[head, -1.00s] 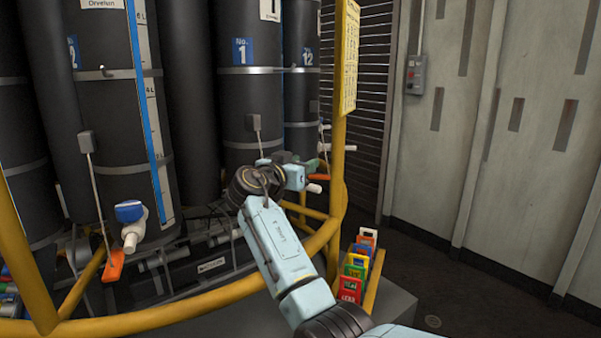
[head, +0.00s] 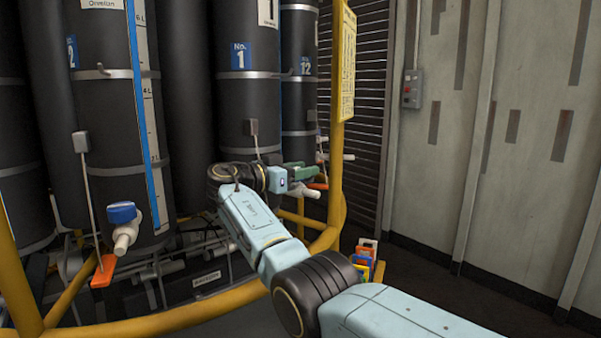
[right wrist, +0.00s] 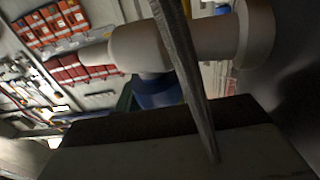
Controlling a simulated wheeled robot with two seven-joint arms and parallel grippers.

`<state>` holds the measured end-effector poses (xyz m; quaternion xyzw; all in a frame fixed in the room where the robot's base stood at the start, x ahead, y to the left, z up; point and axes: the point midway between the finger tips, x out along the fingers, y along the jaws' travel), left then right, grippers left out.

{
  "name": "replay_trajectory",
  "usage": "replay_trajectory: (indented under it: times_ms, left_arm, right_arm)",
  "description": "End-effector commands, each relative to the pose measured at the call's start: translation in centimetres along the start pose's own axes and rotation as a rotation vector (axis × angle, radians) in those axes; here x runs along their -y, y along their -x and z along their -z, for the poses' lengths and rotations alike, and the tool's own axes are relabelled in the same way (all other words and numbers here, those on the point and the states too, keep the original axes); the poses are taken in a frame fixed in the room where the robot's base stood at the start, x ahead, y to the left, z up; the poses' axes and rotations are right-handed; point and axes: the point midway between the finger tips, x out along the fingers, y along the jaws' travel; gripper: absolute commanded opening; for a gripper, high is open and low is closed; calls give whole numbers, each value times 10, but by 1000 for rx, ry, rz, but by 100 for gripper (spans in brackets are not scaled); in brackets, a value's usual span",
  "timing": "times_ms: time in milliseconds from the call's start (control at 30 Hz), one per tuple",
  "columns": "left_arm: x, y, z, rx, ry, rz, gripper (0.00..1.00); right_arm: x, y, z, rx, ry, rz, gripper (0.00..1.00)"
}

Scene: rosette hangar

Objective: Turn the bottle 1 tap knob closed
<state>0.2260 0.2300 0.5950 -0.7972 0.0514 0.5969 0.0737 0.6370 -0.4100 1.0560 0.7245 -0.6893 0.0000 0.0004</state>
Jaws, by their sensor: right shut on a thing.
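Bottle 1 (head: 248,105) is a tall dark cylinder with a blue "No. 1" label. My right gripper (head: 298,176) is at its lower right, beside a white tap (head: 306,191), whose spout shows just below the fingers. In the right wrist view the white tap body (right wrist: 140,45) runs across the top, with the blue tap knob (right wrist: 158,92) below it at the finger edge (right wrist: 165,118). The gripper is shut on the knob, which is mostly hidden by the fingers. My left gripper is out of view.
A yellow rail and post (head: 336,150) stand close to my right arm. A thin rod (right wrist: 188,75) crosses before the tap in the wrist view. Another bottle's tap, with a blue knob (head: 122,212), is at left. Coloured tags (head: 365,260) sit low right.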

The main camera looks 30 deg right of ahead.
Motion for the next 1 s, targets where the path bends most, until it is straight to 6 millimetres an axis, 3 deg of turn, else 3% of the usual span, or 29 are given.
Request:
replay_trajectory:
  times_ms: [800, 833, 1000]
  left_arm:
    - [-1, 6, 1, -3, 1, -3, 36]
    - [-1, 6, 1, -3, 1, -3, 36]
    - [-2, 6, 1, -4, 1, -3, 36]
  right_arm:
    - [-1, 0, 0, 1, -1, -50, 16]
    - [-1, 0, 0, 1, -1, -50, 40]
    - [-1, 0, 0, 1, -1, -50, 61]
